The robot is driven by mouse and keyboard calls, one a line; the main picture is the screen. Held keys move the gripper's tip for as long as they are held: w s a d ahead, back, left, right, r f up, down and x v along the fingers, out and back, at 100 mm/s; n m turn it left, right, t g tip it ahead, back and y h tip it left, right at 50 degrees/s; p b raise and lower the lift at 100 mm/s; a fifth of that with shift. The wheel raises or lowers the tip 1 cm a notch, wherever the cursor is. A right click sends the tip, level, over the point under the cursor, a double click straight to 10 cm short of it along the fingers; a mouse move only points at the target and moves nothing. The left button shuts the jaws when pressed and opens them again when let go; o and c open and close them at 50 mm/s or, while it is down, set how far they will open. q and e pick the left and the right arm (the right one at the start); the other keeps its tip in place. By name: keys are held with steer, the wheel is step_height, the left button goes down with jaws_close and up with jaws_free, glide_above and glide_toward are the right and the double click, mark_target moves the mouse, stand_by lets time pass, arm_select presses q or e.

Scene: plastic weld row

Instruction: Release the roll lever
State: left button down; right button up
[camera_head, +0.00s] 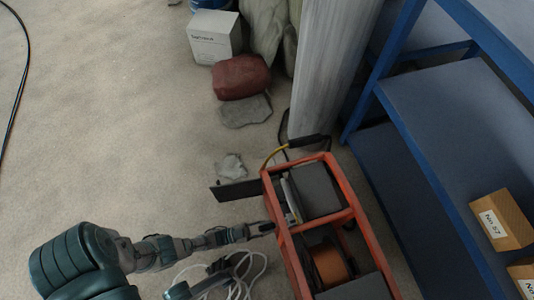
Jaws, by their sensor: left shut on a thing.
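A machine with an orange-red open frame (357,205) stands on the floor at lower centre, with dark grey boxes and an orange-brown roll (328,264) inside. My left arm comes in from the lower left. My left gripper (264,228) is at the left side of the frame, shut on a small part there. That part is mostly hidden by the fingers and looks to be the roll lever. A pale upright piece (291,199) stands just inside the frame, above the gripper. My right gripper is not in view.
A dark flat plate (236,190) sticks out left of the machine. White cable (245,278) lies coiled below my left gripper. A blue shelf (455,130) with cardboard boxes (501,220) stands at right, and a grey pillar (328,65) behind. The floor at left is mostly clear.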

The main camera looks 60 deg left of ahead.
arm_select(q)
steer(key=shift+s+f, duration=0.15)
steer(key=shift+f, duration=0.1)
steer(key=c, duration=1)
jaws_free()
steer(key=shift+o, duration=0.3)
steer(key=shift+a, duration=0.1)
steer(key=v, duration=0.7)
steer(key=shift+s+f, duration=0.1)
steer(key=shift+f, duration=0.05)
